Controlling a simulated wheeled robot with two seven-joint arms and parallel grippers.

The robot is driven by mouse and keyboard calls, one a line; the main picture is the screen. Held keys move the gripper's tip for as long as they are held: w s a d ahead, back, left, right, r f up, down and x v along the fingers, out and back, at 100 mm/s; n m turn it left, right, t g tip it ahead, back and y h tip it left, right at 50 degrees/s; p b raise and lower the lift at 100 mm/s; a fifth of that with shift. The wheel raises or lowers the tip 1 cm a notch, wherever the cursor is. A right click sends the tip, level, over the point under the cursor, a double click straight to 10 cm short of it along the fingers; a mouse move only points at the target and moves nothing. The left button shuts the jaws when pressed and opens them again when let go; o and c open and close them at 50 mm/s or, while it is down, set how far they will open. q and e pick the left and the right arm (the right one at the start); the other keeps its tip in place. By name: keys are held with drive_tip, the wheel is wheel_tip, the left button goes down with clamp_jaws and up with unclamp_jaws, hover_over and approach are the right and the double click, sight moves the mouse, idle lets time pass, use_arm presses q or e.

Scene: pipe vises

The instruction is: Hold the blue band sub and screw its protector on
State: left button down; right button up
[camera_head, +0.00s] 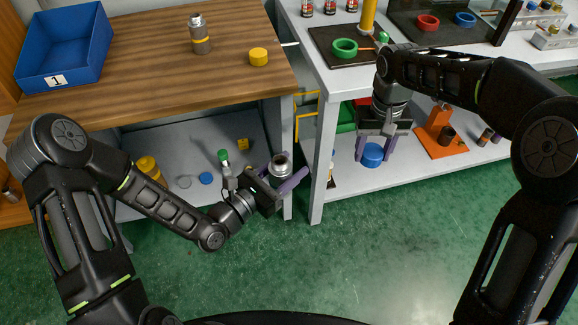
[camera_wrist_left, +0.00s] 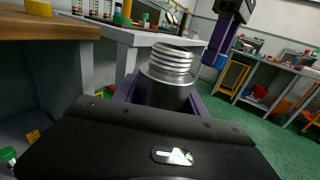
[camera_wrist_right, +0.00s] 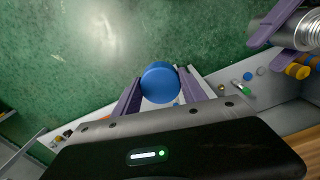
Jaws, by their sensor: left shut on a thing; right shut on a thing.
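A grey metal sub (camera_head: 281,165) stands roughly upright in my left gripper (camera_head: 284,180), which is shut around its body. Its bare silver thread (camera_wrist_left: 172,60) points up in the left wrist view; its blue band cannot be made out. My right gripper (camera_head: 375,151) is shut on the round blue protector (camera_head: 372,156), which hangs between its purple fingers. The protector is to the right of the sub and apart from it. In the right wrist view the protector (camera_wrist_right: 160,82) fills the fingertips, and the sub (camera_wrist_right: 302,28) shows at upper right.
A wooden bench (camera_head: 150,50) at left carries a blue bin (camera_head: 64,48), a yellow-band sub (camera_head: 200,36) and a yellow protector (camera_head: 259,57). A grey bench (camera_head: 318,100) stands at right, with an orange stand (camera_head: 438,138) on its lower shelf. Green floor in front is clear.

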drive_tip(key=a+r+n, duration=0.2)
drive_tip(key=a+r, duration=0.2)
drive_tip(key=a, duration=0.9)
wheel_tip(320, 180, up, 3)
hover_over(280, 161)
drive_tip(key=w+d, duration=0.1)
drive_tip(key=w, duration=0.1)
drive_tip(key=shift+r, duration=0.1)
drive_tip(key=shift+s+a+r+m, duration=0.4)
drive_tip(key=shift+s+a+r, duration=0.2)
drive_tip(key=shift+a+r, duration=0.25)
drive_tip(key=shift+s+d+r+m, duration=0.15)
drive_tip(key=shift+s+d+m, duration=0.15)
drive_tip(key=shift+d+m, duration=0.1)
drive_tip(key=shift+a, duration=0.1)
drive_tip(key=shift+f, duration=2.05)
drive_tip(key=shift+f, duration=0.9)
